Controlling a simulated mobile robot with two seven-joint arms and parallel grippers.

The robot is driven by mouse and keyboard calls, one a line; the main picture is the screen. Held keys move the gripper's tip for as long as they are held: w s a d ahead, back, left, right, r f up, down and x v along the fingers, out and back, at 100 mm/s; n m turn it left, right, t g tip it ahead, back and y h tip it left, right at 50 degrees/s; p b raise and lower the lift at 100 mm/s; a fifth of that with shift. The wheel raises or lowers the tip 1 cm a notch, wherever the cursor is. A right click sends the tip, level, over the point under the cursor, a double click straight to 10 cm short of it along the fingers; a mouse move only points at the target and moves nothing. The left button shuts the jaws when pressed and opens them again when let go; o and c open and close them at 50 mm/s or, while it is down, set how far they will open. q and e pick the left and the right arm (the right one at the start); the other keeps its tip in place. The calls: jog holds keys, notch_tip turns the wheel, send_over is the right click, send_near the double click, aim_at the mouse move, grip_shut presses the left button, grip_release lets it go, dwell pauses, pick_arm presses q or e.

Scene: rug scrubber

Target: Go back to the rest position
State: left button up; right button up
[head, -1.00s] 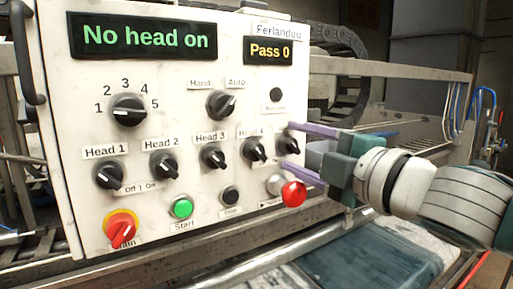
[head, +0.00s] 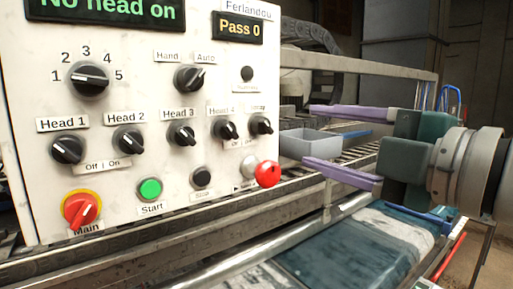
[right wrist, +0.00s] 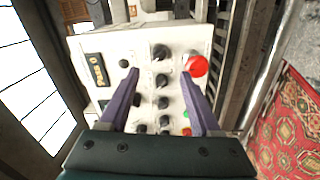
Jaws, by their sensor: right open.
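My right gripper (head: 340,142) is open and empty, its two purple fingers pointing left in the head view. It is to the right of the white control panel (head: 120,160) and apart from its knobs. In the right wrist view the fingers (right wrist: 160,100) are spread with the panel (right wrist: 140,48) beyond them. The panel's display reads "No head on" (head: 105,8) and a smaller one reads "Pass 0" (head: 238,28). The row of head knobs (head: 182,134), the green start button (head: 149,189) and the red main switch (head: 80,209) are in view. My left gripper is out of view.
A red mushroom button (head: 267,173) sits at the panel's lower right corner. Behind my right gripper are a grey bin (head: 310,143) and rails. A metal bar (head: 280,240) and a wet conveyor surface (head: 345,255) lie below. A patterned rug (right wrist: 290,125) shows in the right wrist view.

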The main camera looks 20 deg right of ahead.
dwell(0.3)
jog(key=s+d+f+m+g+h, duration=0.1)
jog(key=s+f+m+g+h, duration=0.3)
jog(key=s+f+m, duration=0.5)
jog(key=s+d+f+m+g+h, duration=0.1)
jog(key=s+f+m+g+h, duration=0.2)
jog(key=s+f+m+g, duration=0.6)
jog(key=s+a+f+y, duration=0.1)
jog(key=s+a+f, duration=0.1)
jog(key=s+f, duration=0.35)
notch_tip(320, 180, up, 16)
jog(key=p, duration=1.5)
jog(key=shift+r+p, duration=0.15)
jog(key=shift+p, duration=0.15)
jog(key=shift+s, duration=0.1)
